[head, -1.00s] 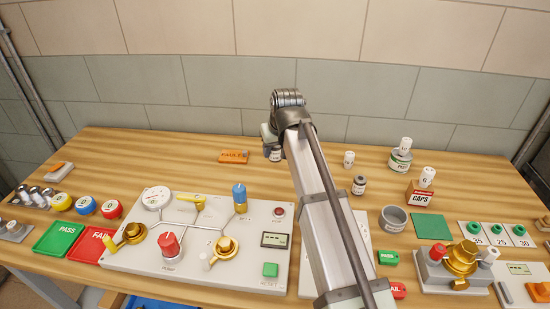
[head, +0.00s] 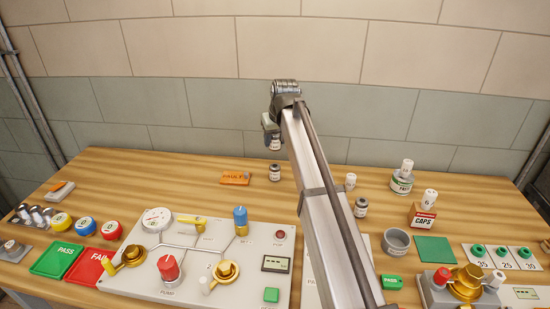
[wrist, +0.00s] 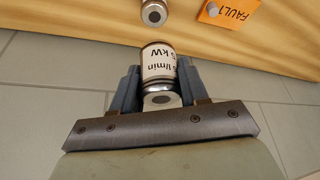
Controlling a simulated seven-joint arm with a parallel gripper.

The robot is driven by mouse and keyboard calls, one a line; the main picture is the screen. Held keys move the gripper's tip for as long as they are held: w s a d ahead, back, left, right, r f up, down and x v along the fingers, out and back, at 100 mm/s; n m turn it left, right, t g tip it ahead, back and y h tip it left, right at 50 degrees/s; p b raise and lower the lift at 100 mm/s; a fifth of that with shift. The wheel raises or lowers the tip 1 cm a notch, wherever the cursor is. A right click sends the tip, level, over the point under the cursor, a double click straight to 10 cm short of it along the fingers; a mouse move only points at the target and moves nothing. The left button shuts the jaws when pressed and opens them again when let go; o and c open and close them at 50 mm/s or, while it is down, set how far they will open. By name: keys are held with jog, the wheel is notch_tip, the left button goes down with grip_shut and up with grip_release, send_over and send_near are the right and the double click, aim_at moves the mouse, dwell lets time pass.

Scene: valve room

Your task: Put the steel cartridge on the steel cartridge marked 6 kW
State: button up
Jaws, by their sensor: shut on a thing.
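My gripper (head: 270,128) is shut on a steel cartridge (head: 274,143), held in the air above the back of the bench. In the wrist view, the fingers (wrist: 158,88) close on both sides of this cartridge (wrist: 159,62). Its white label shows "l/min" and "kW"; the number before kW is not clear. Another steel cartridge (head: 274,173) stands on the bench below the held one, with a clear gap between; it also shows in the wrist view (wrist: 153,12). A third similar cartridge (head: 361,207) stands right of my arm. Their markings are too small to read.
An orange FAULT tag (head: 235,178) lies just left of the standing cartridge. White cylinders, a tin (head: 402,182), a CAPS box (head: 422,215) and a grey cup (head: 396,241) stand at right. The valve panel (head: 205,255) fills the front.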

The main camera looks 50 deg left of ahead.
aim_at(276, 151)
jog(key=shift+f, duration=3.3)
jog(key=shift+f, duration=0.15)
jog(key=o, duration=1.3)
jog(key=shift+c, duration=0.2)
jog(key=v, duration=1.2)
